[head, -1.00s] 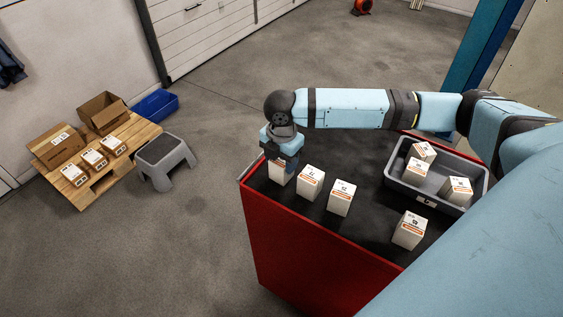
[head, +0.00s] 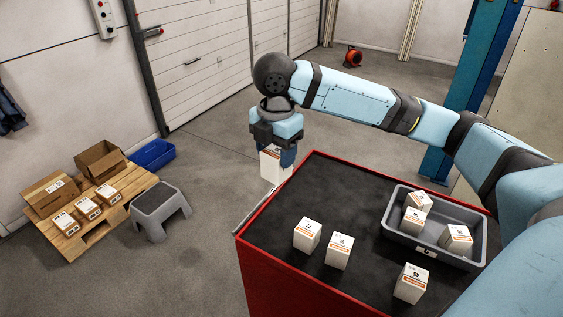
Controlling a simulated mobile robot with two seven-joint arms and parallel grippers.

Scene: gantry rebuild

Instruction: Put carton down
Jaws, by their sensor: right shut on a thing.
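My right gripper (head: 278,150) is shut on a white carton (head: 271,166) with an orange band. It holds the carton upright in the air, near the left edge of the red cabinet (head: 285,283) with the dark top. The gripper hides part of the carton. Two similar cartons, one at the left (head: 307,235) and one beside it (head: 339,251), stand on the top. Another carton (head: 411,283) stands near the front right. My left gripper is not in view.
A grey tray (head: 428,254) with several cartons sits on the cabinet's right side. The cabinet top's far part is clear.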

